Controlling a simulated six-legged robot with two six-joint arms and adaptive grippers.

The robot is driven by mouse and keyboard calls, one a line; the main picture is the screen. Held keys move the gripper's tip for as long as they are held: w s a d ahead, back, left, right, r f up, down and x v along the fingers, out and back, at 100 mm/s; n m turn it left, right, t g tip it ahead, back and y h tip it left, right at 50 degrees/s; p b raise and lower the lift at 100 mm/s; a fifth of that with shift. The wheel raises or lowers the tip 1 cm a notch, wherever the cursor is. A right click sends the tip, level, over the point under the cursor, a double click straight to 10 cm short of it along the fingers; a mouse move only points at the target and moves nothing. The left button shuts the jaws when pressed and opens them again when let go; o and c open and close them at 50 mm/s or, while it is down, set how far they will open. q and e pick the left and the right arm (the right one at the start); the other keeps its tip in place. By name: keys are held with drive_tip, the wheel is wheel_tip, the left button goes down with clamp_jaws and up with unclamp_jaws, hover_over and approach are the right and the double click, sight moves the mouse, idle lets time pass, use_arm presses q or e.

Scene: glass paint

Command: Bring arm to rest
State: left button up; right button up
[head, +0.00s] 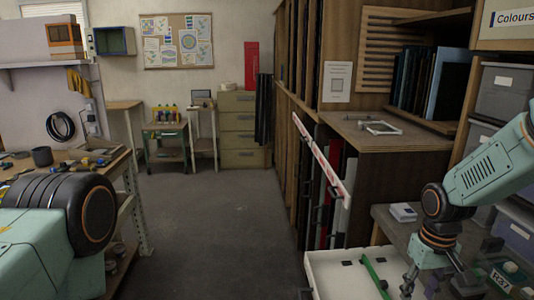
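My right arm comes in from the right, and its gripper (436,280) points down at the lower right, beside the white tray (330,279). Its fingers look spread apart, with nothing seen between them; the lower ends are close to the picture's bottom edge. My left arm shows only as a teal link and a black joint at the lower left; the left gripper is not in view. A green strip-like tool (374,276) lies in the white tray, just left of the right gripper.
A workbench (117,162) with tools and a dark cup (42,156) stands at left. A dark bench (385,218) with a small white box (403,212) is under my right arm. A red-and-white bar (322,158) juts from the rack. The floor (215,220) between is clear.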

drive_tip(key=s+a+f+b, duration=0.3)
drive_tip(key=s+f, duration=0.3)
drive_tip(key=f, duration=0.4)
drive_tip(key=s+a+f+b, duration=0.4)
drive_tip(key=s+f, duration=0.2)
drive_tip(key=f, duration=0.5)
use_arm(q)
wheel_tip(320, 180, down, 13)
drive_tip(key=b, duration=0.6)
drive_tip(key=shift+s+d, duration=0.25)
use_arm(e)
drive_tip(key=s+f, duration=0.3)
drive_tip(key=s, duration=0.4)
drive_tip(key=s+a+f, duration=0.1)
drive_tip(key=s+f, duration=0.3)
drive_tip(key=s, duration=0.2)
drive_tip(key=s+a+f+m, duration=0.1)
drive_tip(key=s+f, duration=0.3)
drive_tip(key=s, duration=0.3)
drive_tip(key=shift+s+f, duration=0.2)
drive_tip(key=shift+s, duration=0.1)
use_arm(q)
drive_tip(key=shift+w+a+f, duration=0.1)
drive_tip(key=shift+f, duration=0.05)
use_arm(e)
drive_tip(key=shift+w, duration=0.15)
